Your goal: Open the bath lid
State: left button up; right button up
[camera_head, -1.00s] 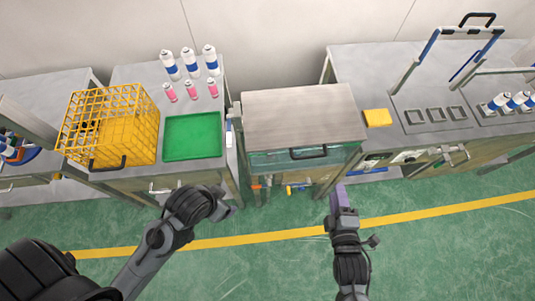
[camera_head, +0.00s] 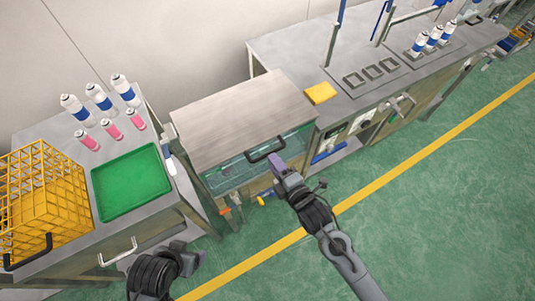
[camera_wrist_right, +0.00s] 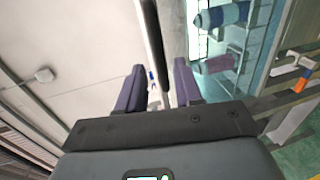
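The bath lid (camera_head: 240,112) is a flat grey metal plate lying shut over the glass-fronted water bath (camera_head: 228,181). Its black bar handle (camera_head: 266,149) is at the front edge. My right gripper (camera_head: 275,160) is at the handle. In the right wrist view its two purple fingers (camera_wrist_right: 159,85) are apart, with the dark handle bar (camera_wrist_right: 154,40) running between or just beyond them; contact is not clear.
Left of the bath are a green tray (camera_head: 131,182), a yellow wire crate (camera_head: 42,200) and several cans. To the right, a yellow block (camera_head: 320,93) lies on a bench with a frame and more cans. Green floor in front is open.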

aim_at(268, 153)
jog(key=shift+x, duration=2.65)
grip_shut()
